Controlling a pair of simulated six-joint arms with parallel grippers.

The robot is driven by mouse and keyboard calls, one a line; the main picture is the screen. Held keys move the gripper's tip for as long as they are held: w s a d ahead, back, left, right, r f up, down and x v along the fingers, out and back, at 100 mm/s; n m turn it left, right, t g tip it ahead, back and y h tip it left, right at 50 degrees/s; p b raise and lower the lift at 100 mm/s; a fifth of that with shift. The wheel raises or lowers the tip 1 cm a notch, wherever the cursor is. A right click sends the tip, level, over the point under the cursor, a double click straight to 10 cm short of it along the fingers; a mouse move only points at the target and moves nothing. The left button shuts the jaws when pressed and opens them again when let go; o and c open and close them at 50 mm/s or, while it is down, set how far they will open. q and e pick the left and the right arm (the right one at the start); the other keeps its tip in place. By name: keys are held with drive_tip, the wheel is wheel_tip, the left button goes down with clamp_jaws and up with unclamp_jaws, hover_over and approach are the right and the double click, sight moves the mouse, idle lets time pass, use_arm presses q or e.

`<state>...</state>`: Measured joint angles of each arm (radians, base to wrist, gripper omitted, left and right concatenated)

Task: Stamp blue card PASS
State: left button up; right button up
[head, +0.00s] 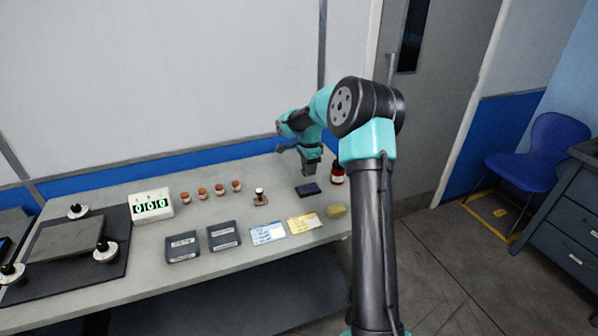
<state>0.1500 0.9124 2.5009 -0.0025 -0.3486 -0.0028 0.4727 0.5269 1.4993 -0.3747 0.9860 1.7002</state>
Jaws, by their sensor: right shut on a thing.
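The blue card (267,233) lies flat on the bench, left of a yellow card (303,223). My right gripper (310,168) is at the back right of the bench, just above a dark ink pad (308,190). It is shut on what looks like a stamp; only a small brownish part shows below the fingers. I cannot tell whether it touches the pad. Another stamp (260,197) with a dark handle stands left of the pad. My left gripper is not in view.
A red bottle (338,175) stands right of the pad, and a yellow sponge (336,211) lies in front. Two dark labelled boxes (223,238) lie left of the cards. Several brown-capped jars (203,193) and a counter reading 000 (151,205) stand farther left.

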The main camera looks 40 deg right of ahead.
sight(308, 189)
drive_tip(key=shift+f, duration=0.15)
drive_tip(key=shift+f, duration=2.9)
drive_tip(key=shift+f, duration=0.6)
idle(0.6)
drive_tip(key=shift+r, duration=0.1)
drive_tip(key=shift+r, duration=3.5)
drive_tip(key=shift+a, duration=0.1)
